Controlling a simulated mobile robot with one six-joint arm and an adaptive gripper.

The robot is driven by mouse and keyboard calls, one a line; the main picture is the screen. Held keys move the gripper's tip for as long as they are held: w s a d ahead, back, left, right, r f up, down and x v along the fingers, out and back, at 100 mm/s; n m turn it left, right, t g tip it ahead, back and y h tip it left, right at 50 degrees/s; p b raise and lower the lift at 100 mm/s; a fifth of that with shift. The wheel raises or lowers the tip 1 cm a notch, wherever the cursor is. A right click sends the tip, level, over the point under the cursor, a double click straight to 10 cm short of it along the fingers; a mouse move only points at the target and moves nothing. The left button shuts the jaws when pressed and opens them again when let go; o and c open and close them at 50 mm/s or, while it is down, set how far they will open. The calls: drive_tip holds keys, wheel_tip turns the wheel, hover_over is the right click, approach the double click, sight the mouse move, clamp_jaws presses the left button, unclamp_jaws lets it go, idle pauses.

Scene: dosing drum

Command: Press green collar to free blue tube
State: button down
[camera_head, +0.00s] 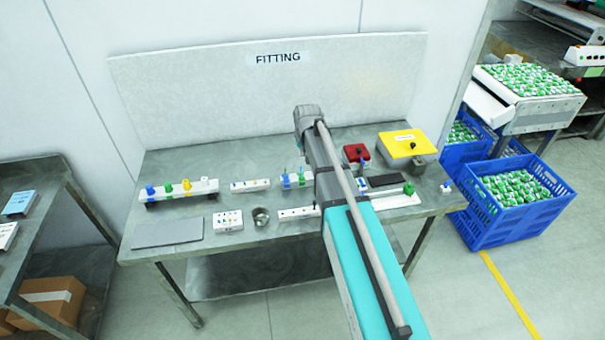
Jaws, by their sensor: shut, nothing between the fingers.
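A small white block (296,181) with green and blue parts stands mid-table, left of my arm. Thin blue upright pieces (301,173) show on it, and a green part (286,181) is at its left end. Another green piece (409,188) stands on a white strip at the right. The pieces are too small to tell which is the collar and which is the tube, or how they are joined. My arm reaches up over the table from the lower right. My gripper is not visible; the arm hides part of the table.
A rack with blue, green, yellow and white pieces (181,190) is at the table's left. A grey mat (167,232), a metal cup (261,216), a red box (356,153) and a yellow-topped box (405,144) share the table. A backboard (180,90) stands behind; blue crates (515,215) are right.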

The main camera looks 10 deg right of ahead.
drive_tip(key=shift+f, duration=0.2)
drive_tip(key=b, duration=1)
hover_over(302, 179)
wheel_tip(302, 179, down, 10)
drive_tip(key=shift+r, duration=0.2)
drive_tip(key=shift+f+b, duration=1.75)
drive_tip(key=shift+f, duration=0.05)
drive_tip(key=shift+f, duration=0.15)
drive_tip(key=shift+s+f+b, duration=0.1)
drive_tip(key=shift+f+b, duration=0.55)
drive_tip(key=shift+b, duration=0.2)
drive_tip(key=shift+s+r, duration=0.1)
drive_tip(key=shift+s, duration=0.1)
drive_tip(key=shift+r, duration=0.1)
